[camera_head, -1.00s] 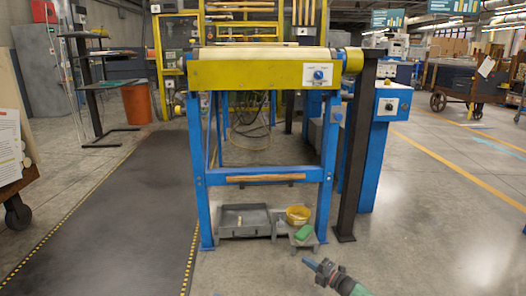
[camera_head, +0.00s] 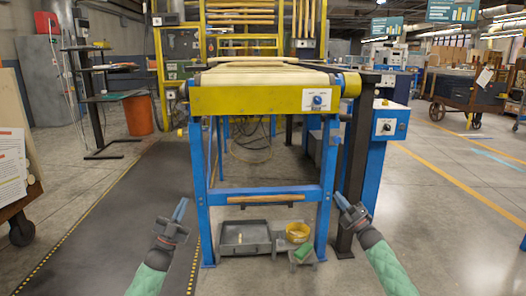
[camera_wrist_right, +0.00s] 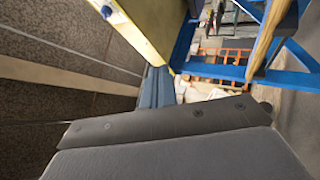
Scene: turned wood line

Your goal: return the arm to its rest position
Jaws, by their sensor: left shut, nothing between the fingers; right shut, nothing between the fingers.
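My left gripper (camera_head: 181,209) is in the lower left of the head view, pointing up, with its blue fingers together and nothing between them. It appears in front of the dark mat, left of the blue machine frame. My right gripper (camera_head: 341,202) is at the lower right of the head view, shut and empty, and overlaps the foot of the black post in the picture. Its blue fingers also show in the right wrist view (camera_wrist_right: 157,88), below a yellow panel. I cannot tell its exact distance from the frame.
The conveyor with a yellow front panel (camera_head: 245,99) stands on blue legs ahead. A grey tray (camera_head: 232,249), a yellow bowl (camera_head: 297,232) and a green block (camera_head: 302,252) sit low beneath it. A dark mat (camera_head: 130,215) lies left. Open concrete floor (camera_head: 450,235) is at right.

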